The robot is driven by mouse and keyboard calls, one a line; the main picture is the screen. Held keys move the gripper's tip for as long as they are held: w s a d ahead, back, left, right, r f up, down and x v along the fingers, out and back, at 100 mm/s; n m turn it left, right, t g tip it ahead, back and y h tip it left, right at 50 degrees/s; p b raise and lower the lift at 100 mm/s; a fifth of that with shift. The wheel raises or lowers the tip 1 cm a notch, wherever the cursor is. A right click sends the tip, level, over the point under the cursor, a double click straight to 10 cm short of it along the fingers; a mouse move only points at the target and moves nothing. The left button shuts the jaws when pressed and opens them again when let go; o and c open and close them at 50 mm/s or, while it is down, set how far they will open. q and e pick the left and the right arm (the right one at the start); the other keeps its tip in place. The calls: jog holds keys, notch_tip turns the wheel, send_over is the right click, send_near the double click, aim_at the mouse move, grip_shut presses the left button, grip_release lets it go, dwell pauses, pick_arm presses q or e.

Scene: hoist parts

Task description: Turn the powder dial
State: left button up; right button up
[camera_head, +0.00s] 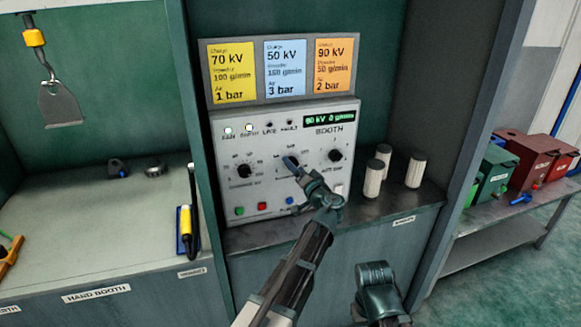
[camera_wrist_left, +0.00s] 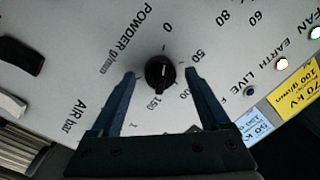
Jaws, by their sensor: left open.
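The powder dial is a round black knob (camera_wrist_left: 160,73) on the pale booth panel (camera_head: 228,211). Its scale shows 0, 50 and 150 in the left wrist view. My left gripper (camera_wrist_left: 160,75) is open, with one blue finger on each side of the knob and a visible gap to both. I cannot tell how far the fingertips are from the panel face. The green display (camera_head: 329,117) appears to read 90 kV 0 g/min.
A charge dial (camera_head: 243,171) and an air dial (camera_head: 336,155) flank the powder dial. Yellow (camera_head: 231,72), blue (camera_head: 285,69) and orange (camera_head: 333,64) setting cards stand above. Pale cylinders (camera_head: 375,177) stand close right of the panel. Coloured push buttons sit below the dials.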

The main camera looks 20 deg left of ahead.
pick_arm(q)
grip_shut()
dwell(0.3)
jog(key=m+b, duration=0.1)
jog(key=m, duration=0.5)
jog(key=m+t+b, duration=0.1)
jog(key=m, duration=0.5)
jog(key=shift+f, duration=0.2)
jog(key=shift+s+m, duration=0.1)
jog(key=shift+m, duration=0.2)
dwell(0.4)
grip_release()
